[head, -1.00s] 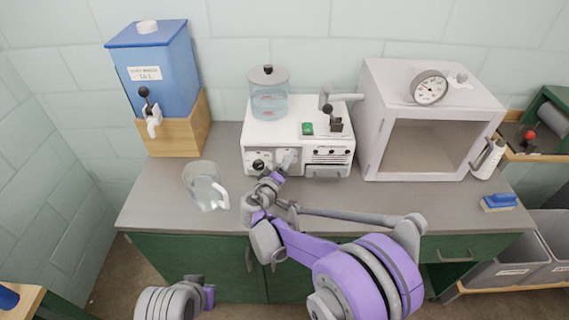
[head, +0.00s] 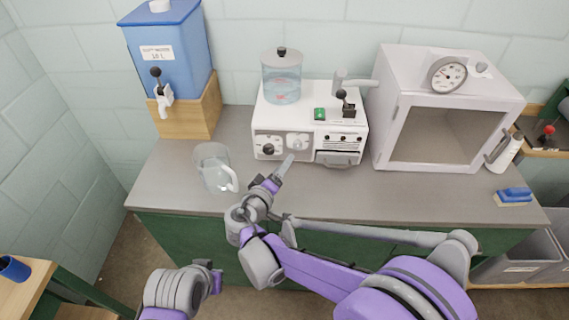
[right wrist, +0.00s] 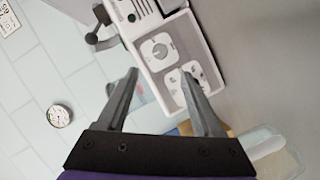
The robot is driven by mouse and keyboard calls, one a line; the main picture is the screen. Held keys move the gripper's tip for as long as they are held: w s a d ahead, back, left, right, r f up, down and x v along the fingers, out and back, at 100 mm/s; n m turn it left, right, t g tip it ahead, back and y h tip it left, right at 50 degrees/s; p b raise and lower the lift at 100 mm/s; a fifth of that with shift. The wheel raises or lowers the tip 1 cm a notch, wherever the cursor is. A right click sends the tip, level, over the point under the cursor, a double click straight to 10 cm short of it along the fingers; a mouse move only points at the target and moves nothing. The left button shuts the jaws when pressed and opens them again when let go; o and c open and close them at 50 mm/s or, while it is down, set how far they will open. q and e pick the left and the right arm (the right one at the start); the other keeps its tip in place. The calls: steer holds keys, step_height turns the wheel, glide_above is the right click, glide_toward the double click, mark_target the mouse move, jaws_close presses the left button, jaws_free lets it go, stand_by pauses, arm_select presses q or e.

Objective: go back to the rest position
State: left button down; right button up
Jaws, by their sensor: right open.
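My right gripper (head: 284,166) is open and empty. It is in front of the white machine (head: 266,131), its fingers pointing toward the front panel with the knobs. In the right wrist view the two fingers (right wrist: 160,74) stand apart with nothing between them, and the machine's knob panel (right wrist: 157,48) is beyond them. I cannot tell from the head view exactly how far the tips are from the panel.
A clear jug (head: 212,166) stands on the grey counter (head: 400,190), left of my right gripper. A blue tank (head: 168,60) on a wooden stand is behind it. A white chamber with a gauge (head: 447,74) stands right of the machine.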

stand_by(0.4)
steer(key=s+d+f+m+g, duration=0.1)
steer(key=s+d+m+g, duration=0.15)
steer(key=s+d, duration=0.45)
steer(key=s+d+m+g, duration=0.1)
steer(key=s+d+g, duration=0.25)
steer(key=d, duration=0.75)
steer(key=s+d+f+m+g+y, duration=0.1)
steer(key=s+d+f+m+y, duration=0.1)
steer(key=s, duration=0.6)
steer(key=s+d+f+m+g+y, duration=0.2)
steer(key=s+y, duration=0.1)
steer(key=s, duration=0.6)
steer(key=shift+p, duration=0.4)
steer(key=shift+w+m, duration=0.1)
steer(key=shift+m, duration=0.15)
